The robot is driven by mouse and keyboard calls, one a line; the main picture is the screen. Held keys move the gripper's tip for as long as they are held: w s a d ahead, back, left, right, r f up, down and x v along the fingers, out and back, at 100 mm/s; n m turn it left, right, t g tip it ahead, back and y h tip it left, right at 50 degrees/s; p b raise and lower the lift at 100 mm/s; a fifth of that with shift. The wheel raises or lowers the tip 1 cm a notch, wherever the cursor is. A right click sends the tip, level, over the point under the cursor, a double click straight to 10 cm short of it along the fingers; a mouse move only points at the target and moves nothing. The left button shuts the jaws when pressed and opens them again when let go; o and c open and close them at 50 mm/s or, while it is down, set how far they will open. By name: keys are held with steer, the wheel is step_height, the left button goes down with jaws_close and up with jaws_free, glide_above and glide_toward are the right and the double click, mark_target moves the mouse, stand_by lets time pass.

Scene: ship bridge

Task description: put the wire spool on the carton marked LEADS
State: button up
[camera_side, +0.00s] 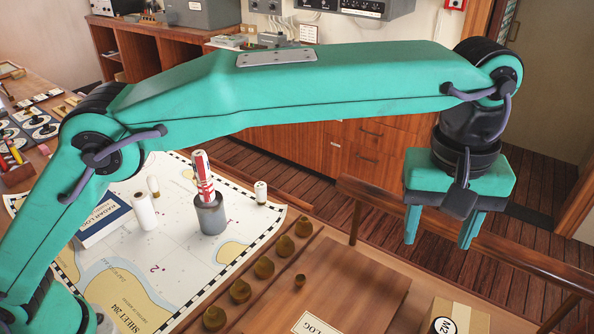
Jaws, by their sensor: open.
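My gripper (440,239) hangs at the right, pointing down, with its two teal fingers apart and nothing between them. It is above the front right of the table, near the wooden rail. A cardboard carton (466,318) is cut off by the bottom edge below it; its round label shows only the start of a marking, like "M2". I see no carton that reads LEADS. I cannot make out a wire spool for certain.
A grey cup (211,216) with rolled flags and a radar log book (103,219) stand on the chart (185,255). A wooden board (345,285) lies left of the carton. A rail (450,228) edges the table.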

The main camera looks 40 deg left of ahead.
steer(key=a+r+m+t, duration=0.1)
steer(key=a+r, duration=0.2)
steer(key=a, duration=1)
steer(key=a+r+m+t, duration=0.1)
steer(key=a+r, duration=0.3)
steer(key=a, duration=0.8)
steer(key=s+a+f+m+t, duration=0.1)
steer(key=s+a+f, duration=0.4)
steer(key=a, duration=0.5)
steer(key=s+a+f+m+t, duration=0.1)
steer(key=s+a+f, duration=0.4)
steer(key=s+a, duration=0.5)
steer(key=shift+s+m+t, duration=0.3)
steer(key=shift+m+t, duration=0.1)
steer(key=shift+t, duration=0.2)
